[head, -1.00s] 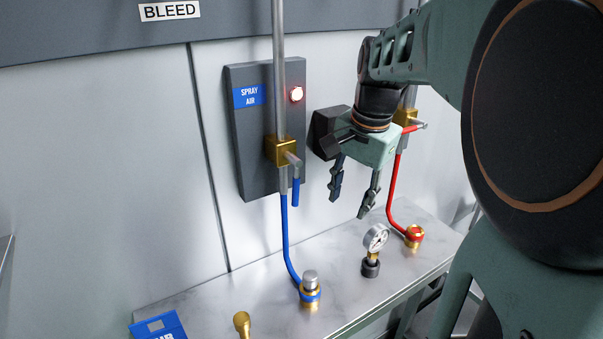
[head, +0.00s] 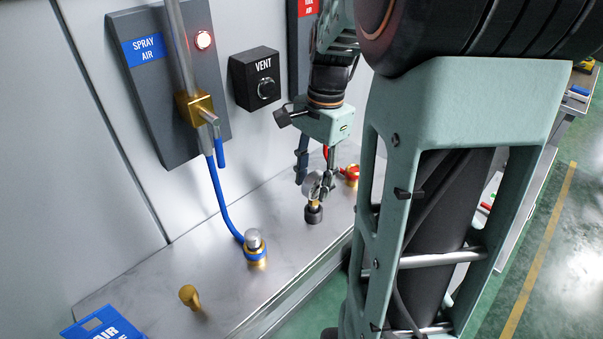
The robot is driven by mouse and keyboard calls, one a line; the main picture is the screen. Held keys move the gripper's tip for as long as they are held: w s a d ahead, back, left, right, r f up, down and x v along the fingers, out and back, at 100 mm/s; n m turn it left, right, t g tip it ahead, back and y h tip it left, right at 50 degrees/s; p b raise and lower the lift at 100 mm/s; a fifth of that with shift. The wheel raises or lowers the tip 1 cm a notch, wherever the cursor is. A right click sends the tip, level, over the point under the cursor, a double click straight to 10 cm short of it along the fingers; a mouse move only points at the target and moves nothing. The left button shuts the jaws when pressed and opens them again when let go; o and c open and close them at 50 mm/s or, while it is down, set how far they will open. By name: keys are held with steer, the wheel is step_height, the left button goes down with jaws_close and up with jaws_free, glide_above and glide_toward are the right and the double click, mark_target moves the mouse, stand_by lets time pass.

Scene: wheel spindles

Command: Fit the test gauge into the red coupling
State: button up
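The test gauge (head: 312,190) has a round dial and stands upright on a dark base (head: 313,214) on the metal ledge. My gripper (head: 315,186) points down over it, with its two fingers spread apart and the dial between or just behind their tips. Whether a finger touches the gauge I cannot tell. The gripper partly covers the dial. The red coupling (head: 351,171), with a brass body, sits on the ledge just right of and behind the gripper. Its red hose is mostly hidden behind the gripper and arm.
A brass peg (head: 190,297) and a blue sign (head: 100,328) are nearer. A VENT box (head: 255,78) and SPRAY AIR panel (head: 150,90) are on the wall.

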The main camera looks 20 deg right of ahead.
mark_target(312, 195)
steer(key=shift+s+a+f, duration=0.1)
steer(key=shift+s+f, duration=0.05)
steer(key=shift+f, duration=0.85)
steer(key=shift+s+a+f, duration=0.1)
steer(key=shift+f, duration=0.85)
jaws_close()
